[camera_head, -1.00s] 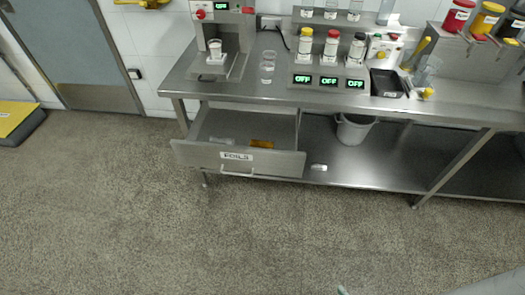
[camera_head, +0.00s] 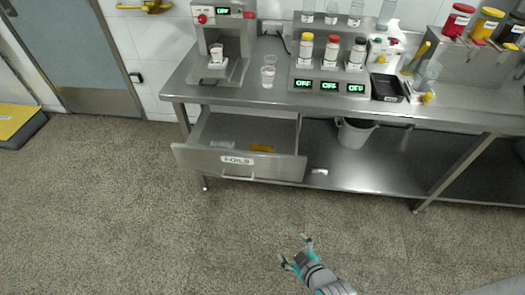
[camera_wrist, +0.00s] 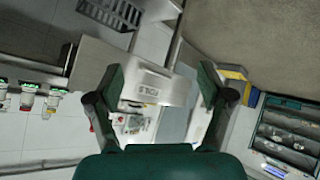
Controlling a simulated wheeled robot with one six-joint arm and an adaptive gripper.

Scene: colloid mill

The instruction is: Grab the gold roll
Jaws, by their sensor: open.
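The gold roll (camera_head: 262,148) lies in the open drawer labelled FOILS (camera_head: 237,161), toward its right side, in the head view. A pale silvery roll (camera_head: 222,145) lies to its left in the same drawer. My gripper (camera_head: 294,250) is open and empty over the floor, in front of the drawer and to its lower right, well apart from it. In the wrist view my gripper's open fingers (camera_wrist: 160,90) frame the drawer front (camera_wrist: 160,88). I cannot make out the gold roll there.
A steel bench (camera_head: 270,94) stands above the drawer, with a mill machine (camera_head: 225,50), beakers (camera_head: 268,72) and several capped bottles on it. The floor before the drawer is clear.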

